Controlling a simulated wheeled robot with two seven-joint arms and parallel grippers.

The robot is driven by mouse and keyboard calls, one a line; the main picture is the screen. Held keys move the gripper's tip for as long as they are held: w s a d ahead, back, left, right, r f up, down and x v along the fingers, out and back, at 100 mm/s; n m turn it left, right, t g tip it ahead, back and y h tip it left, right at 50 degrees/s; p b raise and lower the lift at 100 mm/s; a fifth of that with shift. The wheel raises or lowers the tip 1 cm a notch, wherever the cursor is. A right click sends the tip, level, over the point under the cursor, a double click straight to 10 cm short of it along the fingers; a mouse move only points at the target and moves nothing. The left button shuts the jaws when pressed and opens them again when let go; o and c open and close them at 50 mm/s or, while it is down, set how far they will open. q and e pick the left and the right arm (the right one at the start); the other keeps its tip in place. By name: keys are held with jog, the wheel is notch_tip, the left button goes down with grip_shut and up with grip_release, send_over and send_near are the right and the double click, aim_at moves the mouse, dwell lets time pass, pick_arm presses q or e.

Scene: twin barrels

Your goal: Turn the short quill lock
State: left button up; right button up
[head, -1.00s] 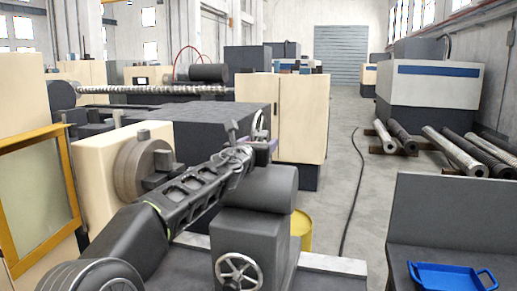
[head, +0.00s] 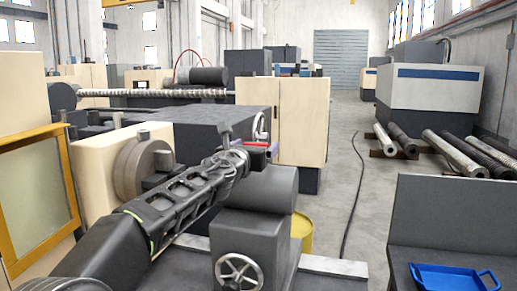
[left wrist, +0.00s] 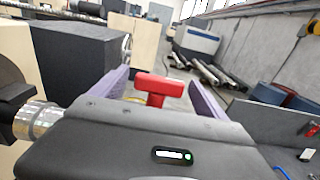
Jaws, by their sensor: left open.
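A red T-shaped handle (left wrist: 155,88) shows in the left wrist view, with its crossbar on top of a short stem. I take it for the short quill lock. In the head view a small part of the red handle (head: 256,144) shows beyond my gripper. My left gripper (left wrist: 160,92) is open, with its purple fingers on either side of the handle; I cannot tell whether they touch it. In the head view my left gripper (head: 268,149) is over the tailstock (head: 262,190), and my arm hides part of it. My right gripper is not in view.
A handwheel (head: 238,271) is on the near end of the tailstock. The chuck (head: 142,170) is left of my arm. A blue tray (head: 457,279) lies on a dark bench at the lower right. A yellow drum (head: 302,232) stands behind the tailstock.

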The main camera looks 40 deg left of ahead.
pick_arm(q)
jog(key=v, duration=0.4)
jog(key=shift+b, duration=0.3)
jog(key=shift+r, duration=0.1)
